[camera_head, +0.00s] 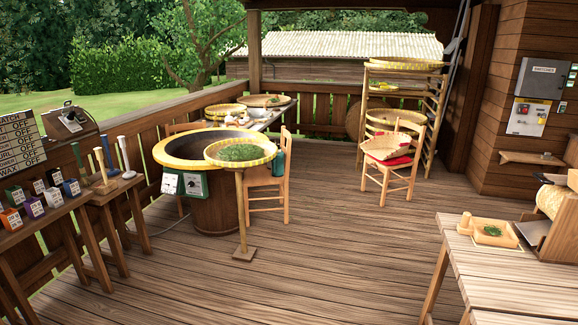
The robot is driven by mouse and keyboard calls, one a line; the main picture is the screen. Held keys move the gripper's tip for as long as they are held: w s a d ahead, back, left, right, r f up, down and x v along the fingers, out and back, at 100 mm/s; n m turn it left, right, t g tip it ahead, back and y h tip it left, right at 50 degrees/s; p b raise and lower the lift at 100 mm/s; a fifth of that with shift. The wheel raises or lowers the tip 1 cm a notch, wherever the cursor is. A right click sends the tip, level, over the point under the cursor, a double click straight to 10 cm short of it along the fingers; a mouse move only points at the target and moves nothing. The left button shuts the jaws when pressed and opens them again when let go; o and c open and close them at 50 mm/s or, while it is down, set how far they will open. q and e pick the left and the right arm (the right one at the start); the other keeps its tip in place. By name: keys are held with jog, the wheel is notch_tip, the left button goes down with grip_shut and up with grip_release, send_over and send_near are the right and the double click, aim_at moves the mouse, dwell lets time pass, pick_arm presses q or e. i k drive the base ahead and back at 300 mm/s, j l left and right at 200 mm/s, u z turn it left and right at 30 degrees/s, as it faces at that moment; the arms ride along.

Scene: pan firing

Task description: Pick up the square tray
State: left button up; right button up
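Two tray-like things with a squarish outline are in view. A small light-wood tray (509,241) with green leaves lies on the wooden table at the lower right. A pale woven tray (385,153) leans tilted on the seat of a chair at the back right, with a red cushion (397,161) partly under it. I cannot tell which one the task names. Neither of my grippers is in view, and nothing is seen touching either tray.
A round wok stand (218,206) with a yellow rim and a round basket of leaves (242,152) on a post stand mid-left. A tall rack (436,110) is at the back. The right table (480,268) has a wooden machine at its edge. The middle deck (330,245) is clear.

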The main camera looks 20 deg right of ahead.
aim_at(484, 231)
jog(key=i+l+z, duration=0.25)
jog(key=i+z, duration=0.15)
jog(key=i, duration=0.15)
jog(key=i+l+z, duration=0.1)
jog(key=i+z, duration=0.3)
jog(key=i, duration=0.15)
jog(key=i+j+z, duration=0.1)
jog(key=i+z, duration=0.3)
jog(key=i, duration=0.2)
